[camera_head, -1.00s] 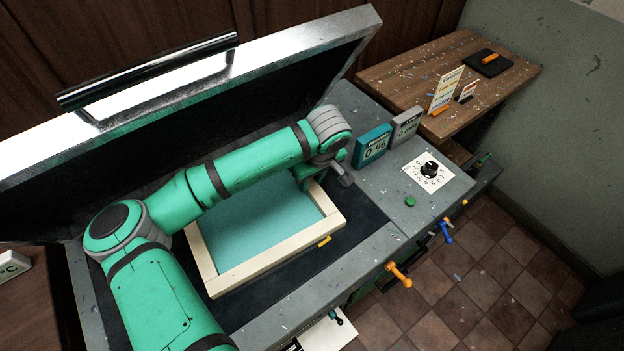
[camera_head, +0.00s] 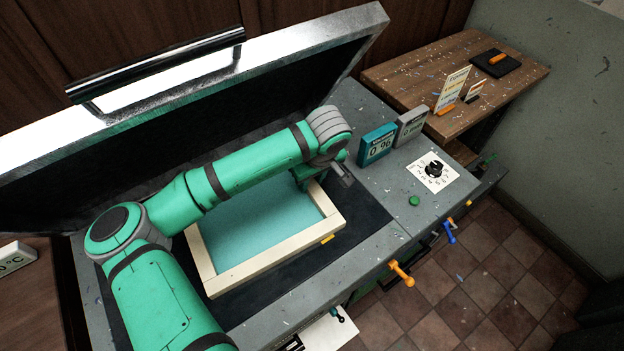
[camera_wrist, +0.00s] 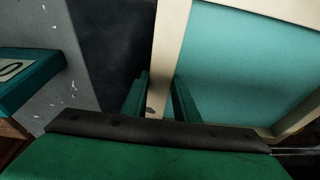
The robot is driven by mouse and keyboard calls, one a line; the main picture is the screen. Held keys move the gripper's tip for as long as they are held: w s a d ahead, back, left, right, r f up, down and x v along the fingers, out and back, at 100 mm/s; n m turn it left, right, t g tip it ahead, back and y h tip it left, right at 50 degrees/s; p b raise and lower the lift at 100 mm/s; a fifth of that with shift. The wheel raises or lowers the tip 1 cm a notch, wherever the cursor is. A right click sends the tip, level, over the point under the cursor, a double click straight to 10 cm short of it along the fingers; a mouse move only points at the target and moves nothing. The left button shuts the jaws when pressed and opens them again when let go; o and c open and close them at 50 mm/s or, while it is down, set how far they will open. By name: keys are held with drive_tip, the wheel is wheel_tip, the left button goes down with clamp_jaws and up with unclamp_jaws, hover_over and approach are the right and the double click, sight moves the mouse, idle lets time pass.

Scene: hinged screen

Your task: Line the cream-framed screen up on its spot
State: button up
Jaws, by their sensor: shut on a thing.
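The cream-framed screen (camera_head: 277,258) with its teal mesh (camera_head: 260,229) lies on the dark bed (camera_head: 369,212) of the grey machine, under my arm. My gripper (camera_head: 310,182) is at the frame's far right corner, partly hidden by my wrist in the head view. In the wrist view my green fingers (camera_wrist: 160,98) stand on either side of one cream frame bar (camera_wrist: 170,45) and are shut on it. A small yellow tab (camera_head: 328,239) sits at the frame's right edge.
The machine's metal lid (camera_head: 200,88) with a black handle stands raised behind. A teal display (camera_head: 377,144), a grey display (camera_head: 411,125), a dial (camera_head: 433,170) and a green button (camera_head: 414,201) are on the right. Orange (camera_head: 401,273) and blue (camera_head: 448,232) levers line the front edge.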

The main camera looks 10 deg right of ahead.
drive_tip(key=shift+s+a, duration=0.15)
drive_tip(key=shift+a, duration=1.05)
drive_tip(key=shift+s+a, duration=0.1)
drive_tip(key=shift+s, duration=0.05)
drive_tip(key=shift+s+a, duration=0.15)
drive_tip(key=shift+a, duration=0.05)
drive_tip(key=shift+s+a+n, duration=0.1)
drive_tip(key=shift+a+n, duration=0.2)
drive_tip(key=shift+a, duration=0.45)
idle(0.8)
drive_tip(key=shift+a, duration=0.15)
drive_tip(key=shift+s+a, duration=0.1)
drive_tip(key=shift+s, duration=0.2)
drive_tip(key=shift+a, duration=0.35)
idle(0.7)
